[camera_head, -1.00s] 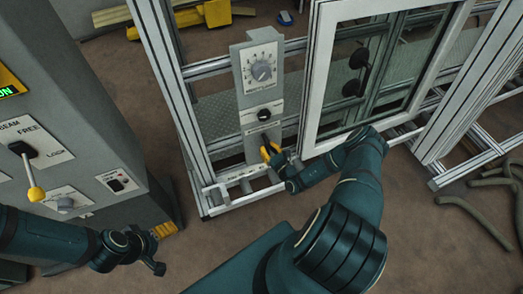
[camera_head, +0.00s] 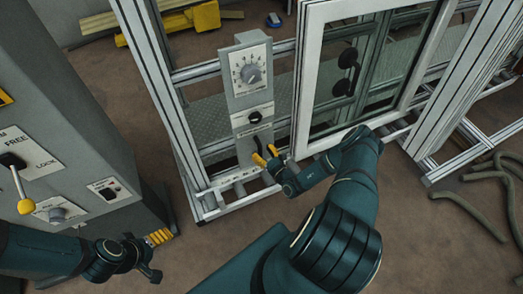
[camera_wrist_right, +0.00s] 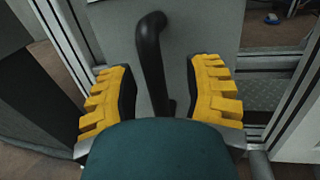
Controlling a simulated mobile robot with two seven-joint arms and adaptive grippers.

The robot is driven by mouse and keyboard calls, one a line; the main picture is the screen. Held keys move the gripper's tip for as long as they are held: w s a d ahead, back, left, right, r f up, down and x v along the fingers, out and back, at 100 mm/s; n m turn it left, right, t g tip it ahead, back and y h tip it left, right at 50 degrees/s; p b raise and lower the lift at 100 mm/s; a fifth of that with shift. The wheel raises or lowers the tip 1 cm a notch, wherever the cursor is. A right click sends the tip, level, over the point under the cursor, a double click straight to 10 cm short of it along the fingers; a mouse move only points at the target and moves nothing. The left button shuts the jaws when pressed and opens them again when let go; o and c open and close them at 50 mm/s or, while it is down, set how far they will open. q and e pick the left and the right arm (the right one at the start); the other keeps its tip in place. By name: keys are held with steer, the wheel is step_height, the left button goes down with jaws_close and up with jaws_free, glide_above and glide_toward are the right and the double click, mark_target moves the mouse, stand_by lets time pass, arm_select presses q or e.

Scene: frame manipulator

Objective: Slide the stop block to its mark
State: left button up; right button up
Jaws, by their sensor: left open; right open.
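My right gripper (camera_head: 266,155) is open at the lower end of a grey upright panel (camera_head: 246,90). In the right wrist view its yellow-padded fingers (camera_wrist_right: 161,88) stand to either side of a bent black handle (camera_wrist_right: 150,50), with gaps on both sides. The handle's lower end is partly hidden by my wrist. My left gripper (camera_head: 153,256) is open, low at the left beside the grey cabinet, and holds nothing that I can see. I cannot make out for certain which part is the stop block or its mark.
The panel carries a dial (camera_head: 251,73) and a black knob (camera_head: 254,117). A white-framed window (camera_head: 302,80) stands right of it in an aluminium frame. A grey cabinet (camera_head: 60,120) with a yellow-tipped lever (camera_head: 25,206) is at the left. Hoses (camera_head: 470,205) lie on the floor at right.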

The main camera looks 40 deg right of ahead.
steer(key=s, duration=1)
steer(key=shift+s+a, duration=0.15)
steer(key=shift+s, duration=0.25)
steer(key=w+a+r+n+g+y, duration=0.1)
steer(key=a+r+n+g+y, duration=0.2)
steer(key=a+y, duration=0.4)
steer(key=w+a+r+n+g+y, duration=0.1)
steer(key=a+n+g+y, duration=0.1)
steer(key=a+n+y, duration=0.5)
steer(key=s+a+r+n+g+h, duration=0.2)
steer(key=s+a+n+g+h, duration=0.3)
steer(key=n+g, duration=0.35)
steer(key=s+a+r+n+g+h, duration=0.25)
steer(key=s+a+n+g, duration=0.35)
steer(key=n, duration=0.4)
steer(key=w+a+r+n+t+h, duration=0.2)
steer(key=w+a+r+n+t, duration=0.1)
steer(key=w+r+n, duration=0.2)
steer(key=shift+w+a+r+n, duration=0.25)
steer(key=shift+w+r+n, duration=0.1)
steer(key=shift+r+n, duration=0.45)
